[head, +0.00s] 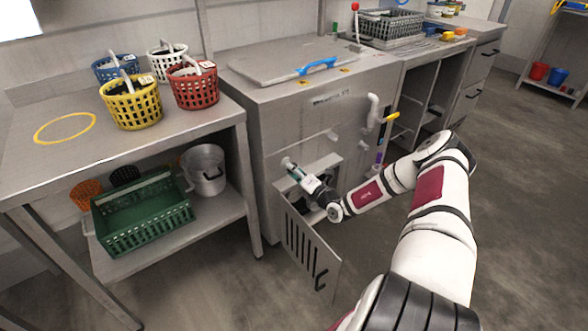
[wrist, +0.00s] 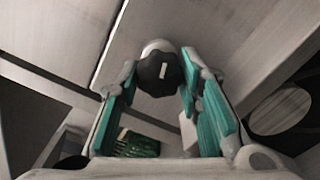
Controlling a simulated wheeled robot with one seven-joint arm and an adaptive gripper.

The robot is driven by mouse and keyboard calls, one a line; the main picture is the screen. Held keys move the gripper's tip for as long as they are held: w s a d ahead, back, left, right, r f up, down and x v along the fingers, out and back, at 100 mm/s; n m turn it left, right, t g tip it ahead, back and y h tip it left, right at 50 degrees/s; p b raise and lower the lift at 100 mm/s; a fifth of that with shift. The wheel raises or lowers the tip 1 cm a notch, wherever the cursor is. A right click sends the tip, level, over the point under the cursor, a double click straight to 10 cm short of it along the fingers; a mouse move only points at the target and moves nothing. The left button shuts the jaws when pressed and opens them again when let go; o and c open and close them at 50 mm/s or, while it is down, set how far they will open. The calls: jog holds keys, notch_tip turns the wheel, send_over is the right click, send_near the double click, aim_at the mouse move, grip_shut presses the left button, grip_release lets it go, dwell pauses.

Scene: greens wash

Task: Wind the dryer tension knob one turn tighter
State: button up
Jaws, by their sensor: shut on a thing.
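The dryer tension knob (wrist: 158,74) is dark and lobed, with a short white mark on its face. In the wrist view it sits between my gripper's fingertips at the upper middle. My gripper (wrist: 160,80), with teal finger pads, is shut on the knob. In the head view my gripper (head: 292,167) reaches the lower front of the grey machine (head: 310,120), above an open slotted door (head: 307,243). The knob is too small and covered to make out in the head view.
The slotted door hangs open below my arm. At left, a steel table (head: 25,150) carries several coloured baskets, with a green crate (head: 140,220) and a pot (head: 205,172) on its lower shelf. Pipes (head: 374,112) stick out right of my gripper. The floor at right is clear.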

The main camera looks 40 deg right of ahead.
jog(key=m, duration=0.3)
jog(key=shift+m+p, duration=0.3)
jog(key=m, duration=0.3)
jog(key=shift+m, duration=0.3)
jog(key=m, duration=0.4)
jog(key=shift+m, duration=2)
jog(key=o, duration=1.2)
jog(key=shift+r, duration=0.1)
jog(key=shift+c, duration=0.2)
jog(key=s, duration=1.2)
jog(key=shift+d, duration=0.2)
